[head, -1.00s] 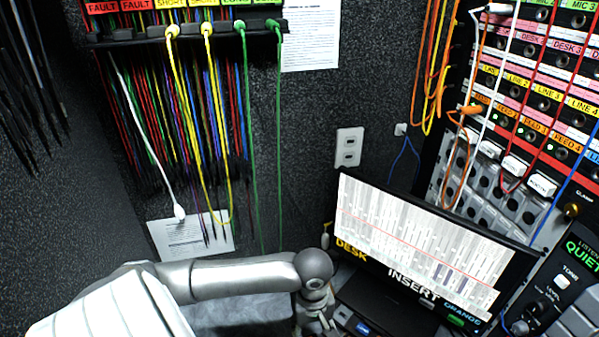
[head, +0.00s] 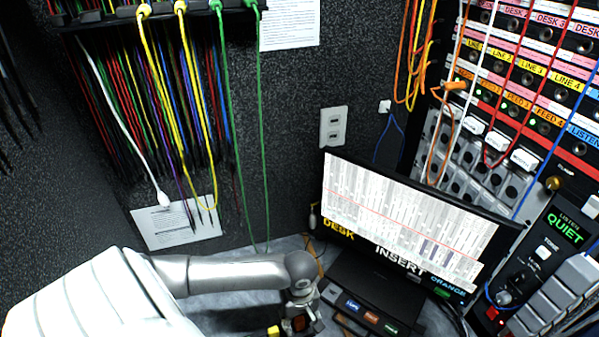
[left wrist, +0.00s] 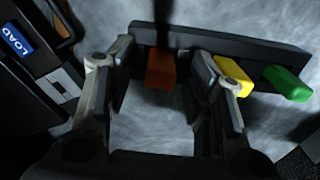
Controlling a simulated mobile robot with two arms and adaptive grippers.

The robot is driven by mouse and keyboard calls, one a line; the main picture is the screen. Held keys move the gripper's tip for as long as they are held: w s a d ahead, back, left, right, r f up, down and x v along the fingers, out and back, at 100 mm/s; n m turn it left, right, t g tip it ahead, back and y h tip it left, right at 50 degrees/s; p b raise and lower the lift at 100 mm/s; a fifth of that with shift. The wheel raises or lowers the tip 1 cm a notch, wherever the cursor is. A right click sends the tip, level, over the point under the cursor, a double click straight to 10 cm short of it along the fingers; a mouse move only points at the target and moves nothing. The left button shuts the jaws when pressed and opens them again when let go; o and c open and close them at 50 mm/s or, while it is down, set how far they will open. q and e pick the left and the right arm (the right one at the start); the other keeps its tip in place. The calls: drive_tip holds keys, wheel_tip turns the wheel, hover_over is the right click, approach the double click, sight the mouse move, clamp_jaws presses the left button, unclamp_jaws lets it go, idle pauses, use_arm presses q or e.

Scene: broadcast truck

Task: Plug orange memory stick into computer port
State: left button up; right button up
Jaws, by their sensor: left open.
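The orange memory stick (left wrist: 161,70) stands in a dark holder (left wrist: 190,40) beside a yellow stick (left wrist: 232,76) and a green stick (left wrist: 287,83). My left gripper (left wrist: 165,66) is open, with one finger on each side of the orange stick. Both fingers look apart from it. In the head view the left gripper (head: 303,318) is low in the middle, with the orange stick (head: 299,323) partly hidden by it. The black computer (head: 368,283) sits below the screen. The left wrist view shows a black unit with a LOAD label (left wrist: 17,40) and a pale slotted plate (left wrist: 63,83). My right gripper is not in view.
A monitor (head: 408,222) stands behind the computer. A patch panel with cables (head: 520,75) rises at the right. Green and yellow cables (head: 222,120) hang at the back left. A grey surface (left wrist: 150,130) lies under the holder.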

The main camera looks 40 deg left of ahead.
use_arm(q)
drive_tip(key=shift+f, duration=0.75)
drive_tip(key=c, duration=0.9)
drive_tip(key=shift+o, duration=0.2)
drive_tip(key=shift+r, duration=0.15)
